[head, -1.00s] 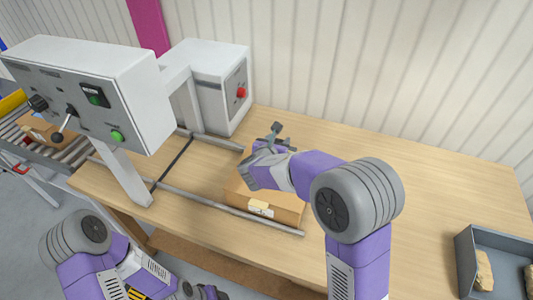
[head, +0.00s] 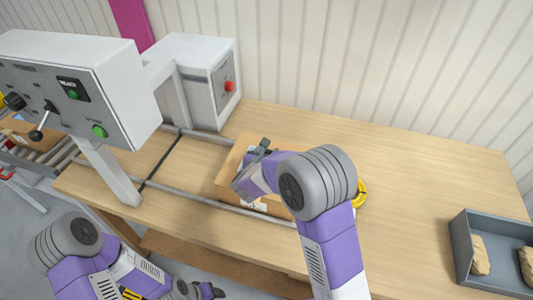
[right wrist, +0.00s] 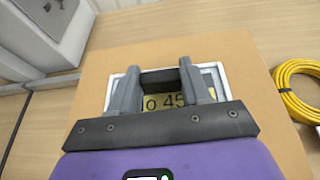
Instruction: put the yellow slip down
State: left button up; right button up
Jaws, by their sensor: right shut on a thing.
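The yellow slip (right wrist: 166,102), with dark characters on it, shows between the fingers of my right gripper (right wrist: 162,82) in the right wrist view. It is over a white-bordered patch (right wrist: 219,84) on top of a cardboard box (right wrist: 252,105). My right gripper is shut on the slip, with a dark block between its fingers; whether the slip touches the box I cannot tell. In the head view the right gripper (head: 250,167) is over the box (head: 229,165) and hides the slip. My left gripper (head: 207,290) is low at the bottom edge, its jaws unclear.
A yellow cable coil (head: 361,194) lies right of the box. Two metal rails (head: 205,201) run along the bench (head: 415,180). A grey control machine (head: 85,90) stands left. A grey tray (head: 462,248) with brown lumps is at the right. The bench's back right is clear.

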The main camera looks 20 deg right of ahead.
jog(key=o, duration=1.2)
jog(key=shift+f, duration=0.1)
jog(key=shift+c, duration=0.2)
jog(key=shift+s+a+r, duration=0.2)
jog(key=shift+r, duration=0.15)
jog(key=p+v, duration=0.1)
jog(key=v, duration=1)
jog(key=shift+s, duration=0.25)
jog(key=shift+r, duration=0.1)
